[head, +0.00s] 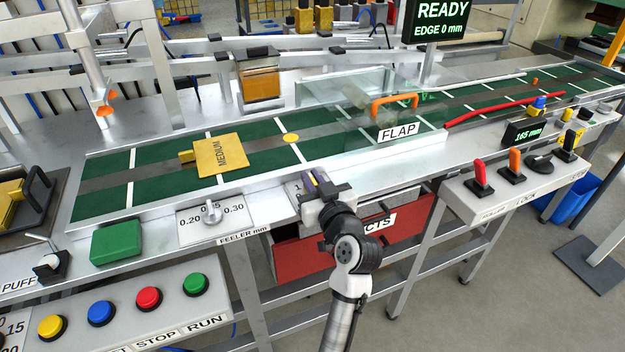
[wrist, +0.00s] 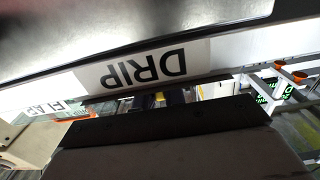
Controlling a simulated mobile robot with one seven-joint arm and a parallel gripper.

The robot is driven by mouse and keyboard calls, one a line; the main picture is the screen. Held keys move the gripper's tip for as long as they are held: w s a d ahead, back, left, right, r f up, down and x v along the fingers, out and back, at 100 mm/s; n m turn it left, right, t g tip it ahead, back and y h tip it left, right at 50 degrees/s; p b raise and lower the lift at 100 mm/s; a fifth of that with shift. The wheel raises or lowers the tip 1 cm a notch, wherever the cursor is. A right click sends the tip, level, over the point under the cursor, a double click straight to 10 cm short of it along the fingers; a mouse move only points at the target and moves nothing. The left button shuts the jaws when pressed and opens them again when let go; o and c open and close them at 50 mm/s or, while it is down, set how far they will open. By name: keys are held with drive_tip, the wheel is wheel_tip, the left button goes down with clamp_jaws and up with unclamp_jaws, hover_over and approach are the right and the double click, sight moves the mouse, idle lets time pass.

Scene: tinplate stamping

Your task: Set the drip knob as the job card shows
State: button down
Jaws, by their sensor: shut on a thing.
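My gripper (head: 322,186) is at the front rail of the line, right of the feeler dial. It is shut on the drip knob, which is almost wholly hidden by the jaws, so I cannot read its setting. A scale plate (head: 296,187) shows only a "1" beside the gripper. In the wrist view a white DRIP label (wrist: 143,68) appears upside down, close to the dark jaws. A yellow card marked MEDIUM (head: 221,155) lies on the green belt at left.
The feeler knob (head: 210,212) with its 0.20 to 0.30 scale stands left of my gripper. The clear FLAP guard (head: 370,105) with an orange handle is behind and right. A red drawer (head: 315,252) lies below. Red and orange levers (head: 480,178) stand at right.

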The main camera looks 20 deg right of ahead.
drive_tip(key=shift+m+h+p, duration=0.3)
drive_tip(key=shift+m+h, duration=0.2)
drive_tip(key=shift+h, duration=0.3)
drive_tip(key=m+h+p, duration=0.1)
drive_tip(key=m+h, duration=0.1)
drive_tip(key=h, duration=0.1)
drive_tip(key=shift+a+r+g+h, duration=0.1)
drive_tip(key=shift+g+h, duration=0.2)
drive_tip(key=m+g+h, duration=0.1)
drive_tip(key=m+h, duration=0.1)
drive_tip(key=shift+h, duration=0.4)
drive_tip(key=m+g+h+b, duration=0.1)
drive_tip(key=m+h+b, duration=0.1)
drive_tip(key=h, duration=0.1)
drive_tip(key=shift+f+m+g, duration=0.25)
drive_tip(key=shift+m+g, duration=0.05)
drive_tip(key=shift+g, duration=0.1)
drive_tip(key=shift+m+g+h+b, duration=0.8)
drive_tip(key=shift+h+b, duration=0.25)
drive_tip(key=shift+h, duration=0.05)
drive_tip(key=shift+r+m+g+h+b, duration=0.15)
drive_tip(key=shift+m+g+h+b, duration=0.25)
drive_tip(key=shift+g, duration=0.1)
drive_tip(key=c, duration=1.5)
unclamp_jaws()
drive_tip(key=shift+o, duration=0.2)
